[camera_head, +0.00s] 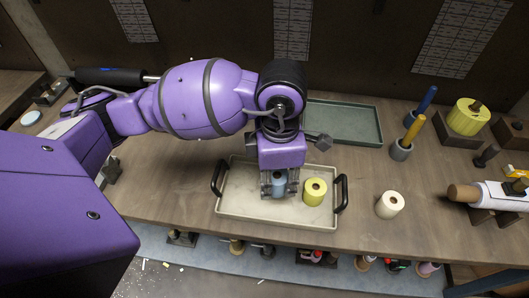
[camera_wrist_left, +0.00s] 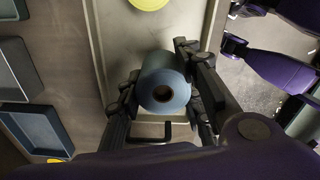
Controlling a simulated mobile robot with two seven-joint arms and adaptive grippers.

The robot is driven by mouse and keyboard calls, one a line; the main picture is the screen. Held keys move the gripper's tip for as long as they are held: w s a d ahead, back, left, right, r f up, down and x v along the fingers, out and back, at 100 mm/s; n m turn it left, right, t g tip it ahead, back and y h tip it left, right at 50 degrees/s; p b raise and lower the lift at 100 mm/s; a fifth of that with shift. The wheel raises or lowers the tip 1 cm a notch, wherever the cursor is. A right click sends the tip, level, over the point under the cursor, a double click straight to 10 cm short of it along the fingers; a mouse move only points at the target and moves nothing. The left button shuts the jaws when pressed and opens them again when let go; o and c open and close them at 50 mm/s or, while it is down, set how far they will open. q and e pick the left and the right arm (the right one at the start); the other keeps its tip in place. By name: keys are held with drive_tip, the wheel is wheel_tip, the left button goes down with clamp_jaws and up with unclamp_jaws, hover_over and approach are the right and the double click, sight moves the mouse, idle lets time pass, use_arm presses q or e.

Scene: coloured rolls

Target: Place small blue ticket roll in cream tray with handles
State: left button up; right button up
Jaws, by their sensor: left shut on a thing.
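The small blue ticket roll (camera_head: 279,183) is upright between the fingers of my left gripper (camera_head: 279,190), which is shut on it. In the left wrist view the blue roll (camera_wrist_left: 163,88) shows its round end and dark core hole, with a finger on each side. The cream tray with handles (camera_head: 245,208) lies below, with a black handle at each end. The roll is over the left half of the tray; I cannot tell whether it touches the tray floor. My right gripper is not in view.
A yellow roll (camera_head: 314,191) stands in the tray just right of the blue one. A cream roll (camera_head: 389,204) stands on the table right of the tray. A grey-green tray (camera_head: 345,123) lies behind. Posts and larger rolls fill the right side.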

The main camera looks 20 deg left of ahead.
use_arm(q)
drive_tip(key=shift+w+f, duration=0.8)
drive_tip(key=shift+f, duration=0.1)
drive_tip(key=f, duration=0.3)
drive_tip(key=shift+w+f, duration=0.15)
drive_tip(key=shift+w, duration=0.1)
drive_tip(key=shift+f, duration=0.4)
drive_tip(key=o, duration=1.2)
drive_tip(key=shift+c, duration=0.2)
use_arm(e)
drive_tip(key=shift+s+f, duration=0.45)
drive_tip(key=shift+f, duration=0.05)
